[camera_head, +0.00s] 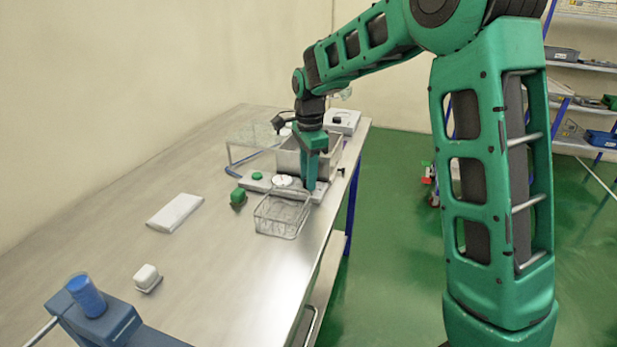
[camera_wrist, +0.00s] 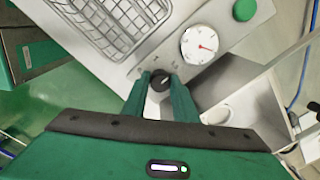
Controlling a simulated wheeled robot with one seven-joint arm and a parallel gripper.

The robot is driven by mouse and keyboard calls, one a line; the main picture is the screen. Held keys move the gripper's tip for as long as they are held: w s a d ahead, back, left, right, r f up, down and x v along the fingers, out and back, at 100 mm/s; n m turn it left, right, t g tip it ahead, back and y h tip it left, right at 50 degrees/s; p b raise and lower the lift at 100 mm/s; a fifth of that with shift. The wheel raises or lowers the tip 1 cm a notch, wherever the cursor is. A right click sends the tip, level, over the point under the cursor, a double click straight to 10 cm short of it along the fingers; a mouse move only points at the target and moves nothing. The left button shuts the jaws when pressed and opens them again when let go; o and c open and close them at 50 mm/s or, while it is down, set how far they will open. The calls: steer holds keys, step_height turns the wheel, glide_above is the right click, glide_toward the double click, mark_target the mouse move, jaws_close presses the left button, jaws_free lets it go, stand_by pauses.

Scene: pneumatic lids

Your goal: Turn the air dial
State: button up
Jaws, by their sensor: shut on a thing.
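The air dial (camera_wrist: 160,81) is a small black knob with a light pointer line, on a grey panel (camera_wrist: 221,64). My gripper (camera_wrist: 160,88) has its two green fingers on either side of the knob and is shut on it. In the head view my gripper (camera_head: 309,188) points down at the right end of the panel and hides the knob. A round white gauge (camera_wrist: 200,44) with a red needle sits beside the knob. A green button (camera_wrist: 244,10) is farther along the panel.
A wire basket (camera_head: 283,215) stands in front of the panel. A grey metal bin (camera_head: 290,158) is close behind it. A green-topped thing (camera_head: 238,197), a white block (camera_head: 175,212) and a small white box (camera_head: 147,278) stand on the table (camera_head: 215,270). The table's right edge is near.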

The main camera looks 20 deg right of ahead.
steer(key=n, duration=0.4)
steer(key=shift+d+n, duration=0.1)
steer(key=shift+n, duration=0.2)
steer(key=n, duration=1.3)
steer(key=shift+d+n, duration=0.1)
steer(key=shift+n, duration=0.2)
steer(key=n, duration=0.4)
steer(key=shift+n+g, duration=0.3)
steer(key=n, duration=0.9)
steer(key=shift+w, duration=0.1)
steer(key=shift+n, duration=1.9)
